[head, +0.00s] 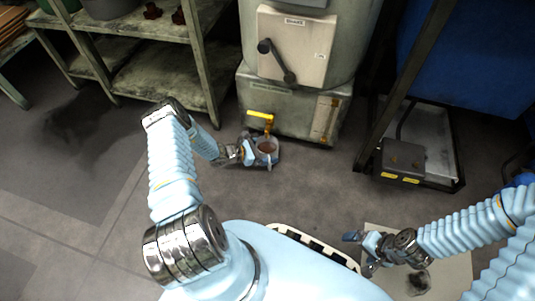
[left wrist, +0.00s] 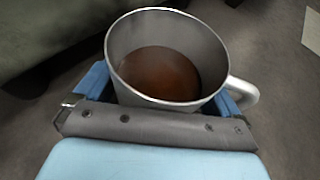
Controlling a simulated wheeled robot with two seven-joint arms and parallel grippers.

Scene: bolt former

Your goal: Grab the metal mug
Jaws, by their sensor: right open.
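The metal mug (head: 268,147) is upright under an orange tap at the foot of the grey machine, with brown liquid inside. It also shows in the left wrist view (left wrist: 205,45), with its handle to the right. My left gripper (head: 262,150) has a blue finger on each side of the mug, both appearing to touch its wall; it is shut on the mug. The fingertips are hidden behind the mug in the left wrist view. My right gripper (head: 358,254) is open and empty, low at the right.
The grey machine (head: 290,110) with its orange tap (head: 267,126) stands just behind the mug. A shelf rack (head: 165,75) is at the upper left. A metal frame with a dark box (head: 402,160) is at the right. The floor left of the mug is clear.

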